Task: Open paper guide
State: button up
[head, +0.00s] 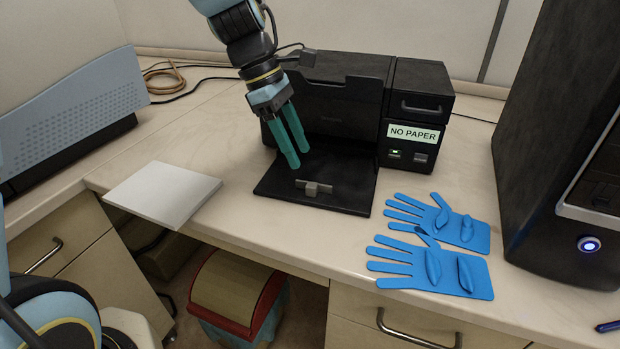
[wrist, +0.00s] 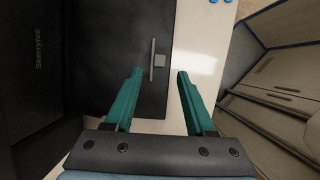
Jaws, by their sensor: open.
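The printer (head: 338,105) is black and stands at the back of the desk, with a "NO PAPER" display (head: 413,134) on its right part. Its flat black tray (head: 340,186) lies out in front. The paper guide (head: 313,187), a small grey bar with a tab, sits on the tray near its front edge. In the wrist view the guide (wrist: 158,60) is ahead of the fingertips, between their lines. My gripper (head: 301,158) has teal fingers, points down above the tray and is open and empty. It also shows in the wrist view (wrist: 160,72), apart from the guide.
A white paper stack (head: 163,194) lies left of the tray. Blue gloves (head: 432,265) lie to the right, beside a black computer tower (head: 560,150). A red-rimmed bin (head: 236,294) stands below the desk. Bare desk runs along the tray's front.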

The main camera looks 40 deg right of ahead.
aim_at(312, 185)
jog(key=x, duration=0.7)
jog(key=shift+f+p, duration=0.15)
jog(key=shift+p, duration=0.15)
jog(key=shift+c, duration=0.2)
grip_shut()
jog(key=shift+a, duration=0.1)
dwell(0.8)
